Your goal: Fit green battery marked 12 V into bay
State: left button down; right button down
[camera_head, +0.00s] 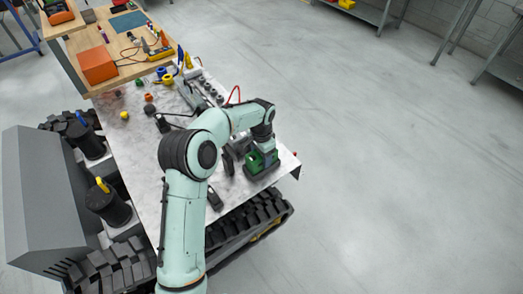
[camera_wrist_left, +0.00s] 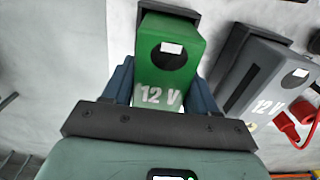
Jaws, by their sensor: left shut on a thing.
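The green battery marked 12 V (camera_wrist_left: 165,62) is between the two blue-grey fingers of my left gripper (camera_wrist_left: 161,90) in the left wrist view. The gripper is shut on it. A dark grey end piece shows at the battery's far end; I cannot tell if this belongs to the battery or to a bay. In the head view the green battery (camera_head: 261,163) is under my left gripper (camera_head: 262,148), near the right end of the light worktop (camera_head: 150,185). I cannot clearly make out the bay. My right gripper is not in view.
A grey battery marked 12 V (camera_wrist_left: 265,80) lies right of the green one, beside a red connector (camera_wrist_left: 300,115). Black tracks (camera_head: 245,225) flank the worktop. A wooden bench with an orange box (camera_head: 97,66) stands behind. The floor at right is clear.

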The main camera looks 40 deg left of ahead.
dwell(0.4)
pick_arm(q)
jog(key=shift+c, duration=1.6)
grip_release()
jog(key=shift+f, duration=0.1)
notch_tip(320, 180, up, 12)
jog(key=p, duration=0.1)
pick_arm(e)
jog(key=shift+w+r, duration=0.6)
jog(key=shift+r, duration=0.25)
